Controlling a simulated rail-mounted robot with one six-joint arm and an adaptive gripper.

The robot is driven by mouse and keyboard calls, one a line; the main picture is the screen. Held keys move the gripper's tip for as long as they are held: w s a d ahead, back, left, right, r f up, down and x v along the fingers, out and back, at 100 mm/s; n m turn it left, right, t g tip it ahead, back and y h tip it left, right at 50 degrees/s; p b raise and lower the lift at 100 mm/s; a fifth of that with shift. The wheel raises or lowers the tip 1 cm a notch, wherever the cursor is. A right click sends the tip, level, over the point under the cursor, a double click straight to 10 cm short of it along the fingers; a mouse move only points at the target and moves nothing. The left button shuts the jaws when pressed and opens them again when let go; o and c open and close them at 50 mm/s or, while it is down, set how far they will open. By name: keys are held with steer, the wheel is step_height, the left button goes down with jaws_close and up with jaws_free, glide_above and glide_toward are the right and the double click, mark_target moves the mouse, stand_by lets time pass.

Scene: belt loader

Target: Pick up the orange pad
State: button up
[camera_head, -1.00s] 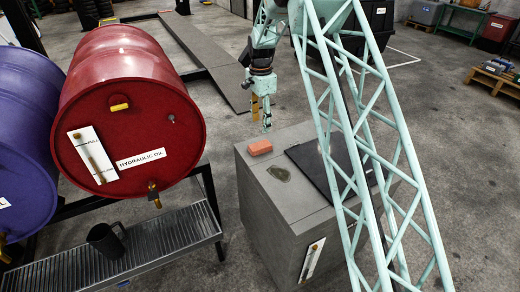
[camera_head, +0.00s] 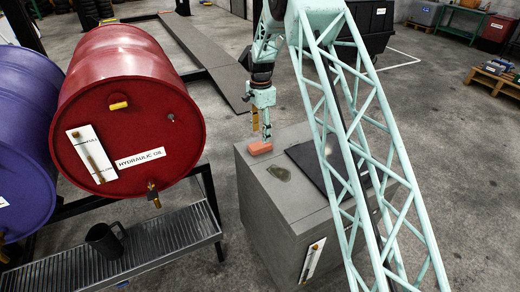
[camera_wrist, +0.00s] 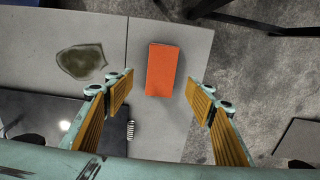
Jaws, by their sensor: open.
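The orange pad (camera_head: 260,148) is a small rectangular block lying on the top of the grey cabinet (camera_head: 285,215), near its back left corner. In the wrist view the pad (camera_wrist: 162,68) lies between the lines of the two fingers and a little beyond their tips. My gripper (camera_head: 265,133) points down just above the pad in the head view. In the wrist view my gripper (camera_wrist: 160,80) is open, with an ochre ribbed pad on each finger and nothing held.
A dark oily patch (camera_head: 279,173) lies on the cabinet top beside the pad. A dark flat panel (camera_head: 312,170) covers part of the top. A red drum (camera_head: 125,110) and a drip tray (camera_head: 170,232) with a dark jug (camera_head: 104,240) are to the left.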

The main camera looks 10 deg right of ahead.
mark_target(260, 145)
steer(key=shift+f, duration=1.2)
steer(key=shift+f, duration=0.15)
steer(key=shift+w+a+f+b, duration=0.1)
steer(key=shift+f+b, duration=0.7)
steer(key=shift+f, duration=1.65)
steer(key=c, duration=1)
